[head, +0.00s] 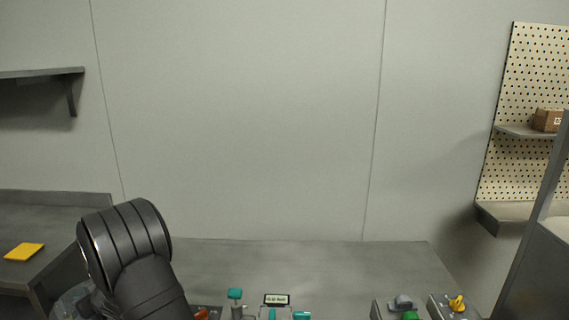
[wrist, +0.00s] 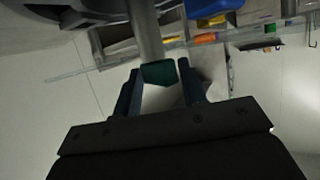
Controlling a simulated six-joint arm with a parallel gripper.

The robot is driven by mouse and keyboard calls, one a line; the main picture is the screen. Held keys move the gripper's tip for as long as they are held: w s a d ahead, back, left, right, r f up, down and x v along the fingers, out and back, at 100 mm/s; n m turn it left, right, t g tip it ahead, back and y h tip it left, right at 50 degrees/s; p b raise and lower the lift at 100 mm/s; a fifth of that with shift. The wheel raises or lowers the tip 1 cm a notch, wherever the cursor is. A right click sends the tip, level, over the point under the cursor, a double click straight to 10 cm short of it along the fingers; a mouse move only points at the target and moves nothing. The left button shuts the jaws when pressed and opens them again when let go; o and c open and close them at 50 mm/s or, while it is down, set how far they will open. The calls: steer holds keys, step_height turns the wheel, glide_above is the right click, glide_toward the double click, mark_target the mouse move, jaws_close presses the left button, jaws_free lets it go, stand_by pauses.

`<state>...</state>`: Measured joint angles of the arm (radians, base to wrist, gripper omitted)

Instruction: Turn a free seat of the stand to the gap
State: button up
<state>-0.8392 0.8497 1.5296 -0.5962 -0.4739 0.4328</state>
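In the wrist view my gripper (wrist: 160,72) has one dark finger on each side of a dark teal block (wrist: 158,74). The block sits at the end of a grey post (wrist: 147,32). The fingertips are close to the block's sides; I cannot tell whether they press on it. My gripper is outside the head view, where only my dark arm shows. I cannot make out the stand, its seats or the gap for certain in either view.
Along the head view's bottom edge are a teal knob (head: 235,294) on a post, a small display (head: 277,299), a grey knob (head: 403,302), a green piece (head: 410,315) and a yellow knob (head: 456,303). The grey bench top (head: 330,262) behind them is clear. A yellow pad (head: 24,251) lies left.

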steer(key=shift+r, duration=0.15)
stand_by(0.4)
steer(key=shift+w+a+r+m+t, duration=0.1)
steer(key=shift+a+r+m+t, duration=0.25)
steer(key=shift+r+m, duration=0.15)
steer(key=s+r+t, duration=0.1)
steer(key=s+r, duration=0.1)
steer(key=s+a+r+m+t, duration=0.1)
steer(key=s+r, duration=0.1)
steer(key=shift+s+a+r+m, duration=0.1)
steer(key=shift+s+a+m, duration=0.1)
steer(key=shift+m, duration=0.1)
steer(key=s+d+r+m+t+h, duration=0.1)
steer(key=s+d+m+t+h, duration=0.35)
steer(key=s+d+h, duration=0.4)
steer(key=shift+m+g+y, duration=0.45)
steer(key=shift+g+y, duration=0.05)
steer(key=shift+y, duration=0.35)
steer(key=x, duration=1.5)
steer(key=shift+a+f, duration=0.3)
steer(key=shift+a, duration=0.1)
jaws_close()
